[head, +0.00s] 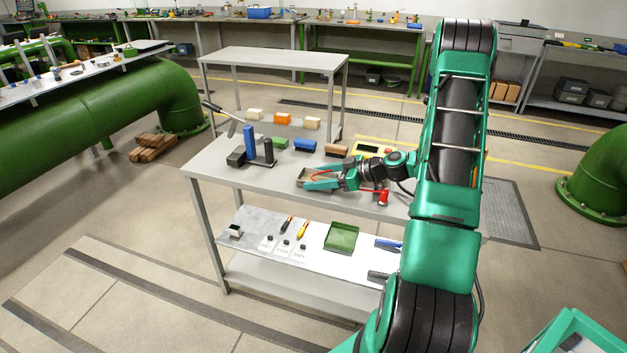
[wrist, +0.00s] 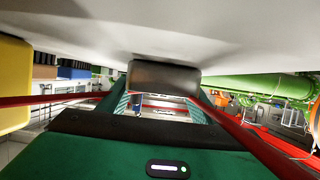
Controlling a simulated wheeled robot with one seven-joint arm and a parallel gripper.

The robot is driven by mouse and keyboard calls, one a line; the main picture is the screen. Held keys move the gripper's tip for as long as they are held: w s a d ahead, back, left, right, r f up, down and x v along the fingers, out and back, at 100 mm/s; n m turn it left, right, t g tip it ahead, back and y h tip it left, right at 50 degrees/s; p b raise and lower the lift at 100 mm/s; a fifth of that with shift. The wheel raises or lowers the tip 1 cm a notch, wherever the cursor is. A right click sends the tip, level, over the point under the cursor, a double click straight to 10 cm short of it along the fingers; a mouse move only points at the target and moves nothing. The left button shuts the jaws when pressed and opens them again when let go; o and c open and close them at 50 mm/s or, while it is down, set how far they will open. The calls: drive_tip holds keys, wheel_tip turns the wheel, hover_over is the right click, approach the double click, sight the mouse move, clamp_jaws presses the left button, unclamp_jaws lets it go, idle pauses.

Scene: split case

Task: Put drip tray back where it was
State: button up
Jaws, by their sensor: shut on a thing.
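My gripper (head: 307,179) is low over the left-centre of the upper tabletop, with its teal fingers pointing left. A small grey, tray-like thing (head: 318,174) shows between the fingers. In the wrist view a dark grey block-like part (wrist: 163,76) sits between the fingertips, and my gripper is shut on it. I cannot tell for sure that this is the drip tray. A green shallow tray (head: 341,236) lies on the lower shelf, apart from my gripper. Whether the held thing touches the tabletop is unclear.
On the workbench (head: 215,165) stand a black-and-blue fixture (head: 250,145), a blue block (head: 305,145), a green block (head: 279,143) and a brown block (head: 336,151). A red-topped item (head: 383,197) is near the front edge. The lower shelf (head: 270,222) holds tools and labels.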

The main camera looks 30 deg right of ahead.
drive_tip(key=shift+s+f, duration=0.1)
drive_tip(key=shift+f, duration=0.25)
